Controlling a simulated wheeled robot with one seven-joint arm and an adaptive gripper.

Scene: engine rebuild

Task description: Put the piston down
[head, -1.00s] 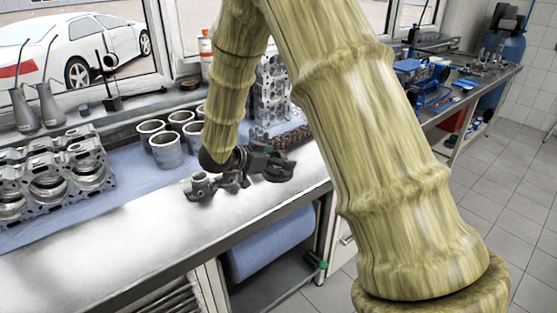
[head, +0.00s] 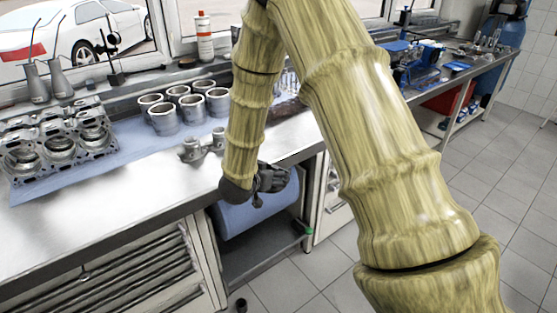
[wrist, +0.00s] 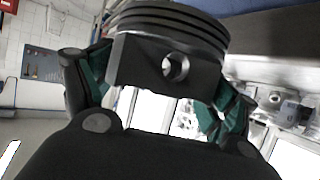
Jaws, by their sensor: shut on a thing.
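The piston (wrist: 165,62) is dark grey, with ring grooves around its crown and a round pin hole in its side. In the wrist view it sits between the green-padded fingers of my gripper (wrist: 158,92), which is shut on it. In the head view my gripper (head: 272,178) hangs just off the front edge of the steel workbench (head: 110,208), in front of the blue roll (head: 255,215). The piston cannot be made out clearly there.
Small grey metal parts (head: 191,150) stand on the bench near my arm. Several cylinder liners (head: 164,120) and an engine block part (head: 58,145) stand on a blue mat (head: 128,150) behind. The bench's front left is bare. Another bench (head: 450,85) stands at right.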

